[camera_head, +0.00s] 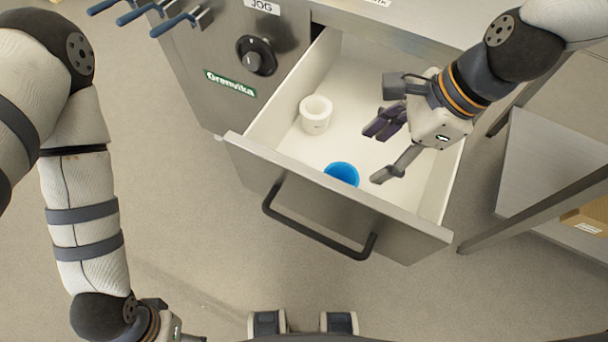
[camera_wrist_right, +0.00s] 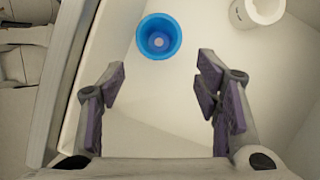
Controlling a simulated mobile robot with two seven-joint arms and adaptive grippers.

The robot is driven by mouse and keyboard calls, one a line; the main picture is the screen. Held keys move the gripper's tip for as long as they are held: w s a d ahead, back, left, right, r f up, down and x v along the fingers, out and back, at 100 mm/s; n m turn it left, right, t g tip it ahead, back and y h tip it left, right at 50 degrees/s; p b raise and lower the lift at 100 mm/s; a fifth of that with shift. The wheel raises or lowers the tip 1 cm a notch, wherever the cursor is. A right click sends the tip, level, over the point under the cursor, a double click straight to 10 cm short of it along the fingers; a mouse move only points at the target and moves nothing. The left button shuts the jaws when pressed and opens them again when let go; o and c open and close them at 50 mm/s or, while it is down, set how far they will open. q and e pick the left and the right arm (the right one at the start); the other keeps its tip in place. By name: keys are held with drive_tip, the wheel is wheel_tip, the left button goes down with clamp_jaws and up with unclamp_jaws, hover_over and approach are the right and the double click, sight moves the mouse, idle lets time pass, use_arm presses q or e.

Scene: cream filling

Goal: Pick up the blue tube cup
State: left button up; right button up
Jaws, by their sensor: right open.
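The blue tube cup (camera_head: 342,174) stands in the open drawer, close to the inside of its front wall. It also shows in the right wrist view (camera_wrist_right: 159,37), upright with its open top facing me, beyond my fingertips. My right gripper (camera_head: 378,152) is over the drawer to the right of the blue cup, open and empty. In the right wrist view the fingers (camera_wrist_right: 158,80) are spread wide, with the cup ahead of the gap and not between them. My left gripper (camera_head: 185,336) is low at the bottom edge, mostly cut off, and its fingers are hidden.
A white cup (camera_head: 316,115) stands further back in the drawer, left of my right gripper. The drawer (camera_head: 330,192) has raised walls and a dark handle (camera_head: 318,228) outside its front. A metal cabinet with a knob (camera_head: 256,56) is behind. A table leg (camera_head: 540,200) stands at the right.

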sight(345, 172)
drive_tip(key=b+x, duration=0.2)
drive_tip(key=x, duration=1)
drive_tip(key=shift+s+b, duration=0.1)
drive_tip(key=shift+b, duration=0.25)
use_arm(q)
drive_tip(key=shift+g, duration=0.6)
drive_tip(key=s+f, duration=0.3)
use_arm(e)
drive_tip(key=shift+r, duration=0.1)
drive_tip(key=c, duration=0.8)
